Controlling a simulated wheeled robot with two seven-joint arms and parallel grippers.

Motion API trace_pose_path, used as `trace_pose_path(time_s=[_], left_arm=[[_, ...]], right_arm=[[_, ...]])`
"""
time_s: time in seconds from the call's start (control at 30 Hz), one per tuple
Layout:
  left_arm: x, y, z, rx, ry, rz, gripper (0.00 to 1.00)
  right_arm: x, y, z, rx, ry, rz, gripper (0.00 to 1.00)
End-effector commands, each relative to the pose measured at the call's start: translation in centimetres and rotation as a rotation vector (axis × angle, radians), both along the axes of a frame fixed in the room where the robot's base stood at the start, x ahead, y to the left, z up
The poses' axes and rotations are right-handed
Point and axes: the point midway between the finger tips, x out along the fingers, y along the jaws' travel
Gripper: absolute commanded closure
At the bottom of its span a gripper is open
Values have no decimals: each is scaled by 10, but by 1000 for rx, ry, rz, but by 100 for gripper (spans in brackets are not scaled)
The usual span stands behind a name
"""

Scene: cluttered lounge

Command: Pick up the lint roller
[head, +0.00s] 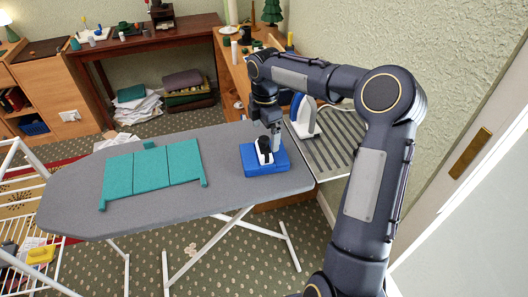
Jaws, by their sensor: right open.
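What looks like the lint roller (264,152), a small white and black item, is on a blue folded item (280,165) at the right part of the grey ironing board. My right gripper (270,138) points down right over it, with its fingers at or just above the item. The gripper is open. The arm and fingers partly cover the item, so contact cannot be told. My left gripper is out of view.
The ironing board (75,205) also carries a flat teal panelled piece (150,172). An iron (303,115) stands on a striped rest (335,140) at the right end. The wall and a door frame (470,130) are close on the right. A white wire rack (25,180) stands at left.

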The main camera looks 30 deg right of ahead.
Motion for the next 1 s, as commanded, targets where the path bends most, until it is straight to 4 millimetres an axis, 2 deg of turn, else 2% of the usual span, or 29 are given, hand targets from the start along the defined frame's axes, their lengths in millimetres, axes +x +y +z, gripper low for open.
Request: trace_pose_path(time_s=[0.3, 0.6, 0.9, 1.0], left_arm=[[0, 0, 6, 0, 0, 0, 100], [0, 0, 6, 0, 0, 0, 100], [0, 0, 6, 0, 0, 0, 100], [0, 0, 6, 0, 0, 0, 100]], right_arm=[[-3, 6, -44, 1, 3, -1, 0], [-3, 6, -49, 1, -1, -2, 0], [-3, 6, -49, 1, -1, -2, 37], [-3, 6, -48, 1, -1, -2, 41]])
